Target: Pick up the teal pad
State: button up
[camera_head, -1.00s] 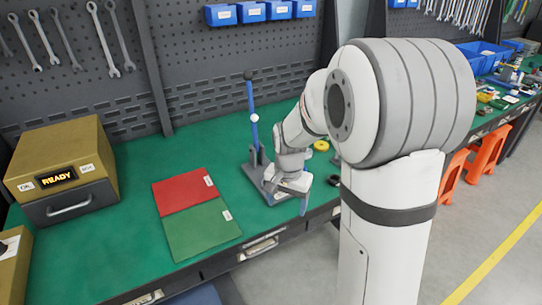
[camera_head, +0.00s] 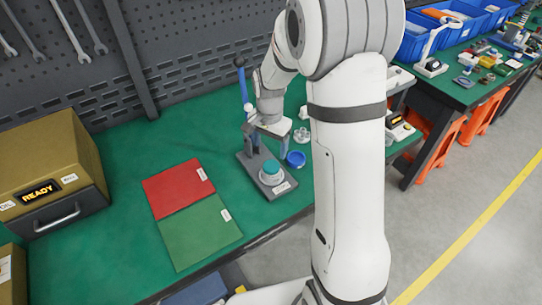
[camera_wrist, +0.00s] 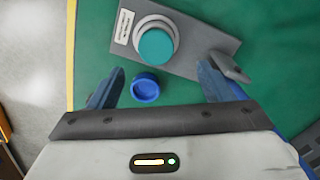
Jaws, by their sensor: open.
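The teal pad (camera_head: 271,168) is a round disc lying on top of a pale round seat on the grey base of a press stand (camera_head: 248,160). In the wrist view the teal pad (camera_wrist: 156,46) is fully visible, ahead of the fingers and near the middle. My gripper (camera_head: 269,149) is above and behind the pad, pointing down. The pad is apart from both fingers.
A blue round cap (camera_head: 296,159) lies beside the stand. The stand's blue lever (camera_head: 243,85) rises close to my arm. A red panel (camera_head: 178,187) and green panel (camera_head: 200,233) lie left on the table. A yellow box (camera_head: 50,160) reads READY.

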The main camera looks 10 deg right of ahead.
aim_at(271, 165)
jog(key=f, duration=0.3)
jog(key=f+p, duration=0.1)
jog(key=f, duration=0.3)
jog(key=shift+s+d+f, duration=0.2)
jog(key=shift+c, duration=0.3)
jog(key=c, duration=1.1)
